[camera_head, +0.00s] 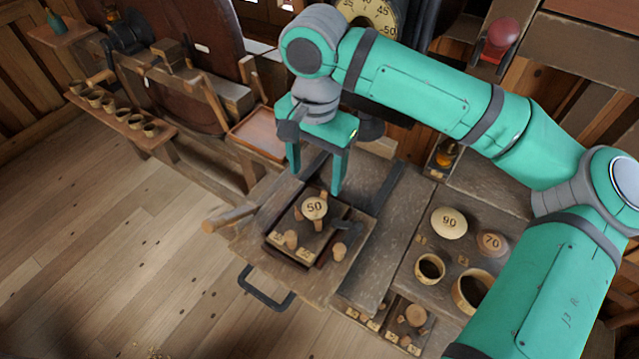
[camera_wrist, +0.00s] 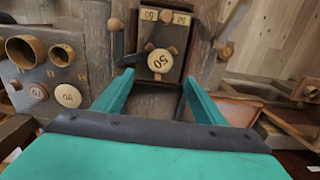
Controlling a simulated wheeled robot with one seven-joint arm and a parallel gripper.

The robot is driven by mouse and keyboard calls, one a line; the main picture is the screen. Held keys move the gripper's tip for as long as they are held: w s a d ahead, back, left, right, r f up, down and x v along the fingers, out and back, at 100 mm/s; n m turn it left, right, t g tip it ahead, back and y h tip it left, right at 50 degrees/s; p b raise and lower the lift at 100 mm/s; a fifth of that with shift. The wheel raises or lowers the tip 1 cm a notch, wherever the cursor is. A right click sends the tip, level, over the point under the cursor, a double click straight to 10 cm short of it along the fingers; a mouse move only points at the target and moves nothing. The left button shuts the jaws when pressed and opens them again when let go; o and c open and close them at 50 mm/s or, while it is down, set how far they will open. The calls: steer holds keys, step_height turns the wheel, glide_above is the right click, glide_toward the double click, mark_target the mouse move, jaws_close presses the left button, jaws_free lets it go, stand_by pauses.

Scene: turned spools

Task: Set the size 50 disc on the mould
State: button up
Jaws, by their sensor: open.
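The size 50 disc (camera_head: 314,208), pale with a dark "50", sits on the mould (camera_head: 290,246), a dark tray-like block with small wooden pegs and number tags. In the wrist view the disc (camera_wrist: 161,61) lies on the upper face of the mould (camera_wrist: 172,35), with small pegs around its edge. My gripper (camera_head: 318,184) is open and empty, its fingers pointing down just behind the disc. In the wrist view the fingers of my gripper (camera_wrist: 158,88) stand wide apart, with the disc beyond their tips. The disc appears apart from both fingers.
Discs marked 90 (camera_head: 449,223) and 70 (camera_head: 492,243) lie on the bench at right, near open cups (camera_head: 430,268). A wooden handle (camera_head: 229,217) sticks out left of the mould. A row of small cups (camera_head: 122,116) stands on a far-left shelf. The floor at left is clear.

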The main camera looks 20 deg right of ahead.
steer(key=shift+r, duration=1.4)
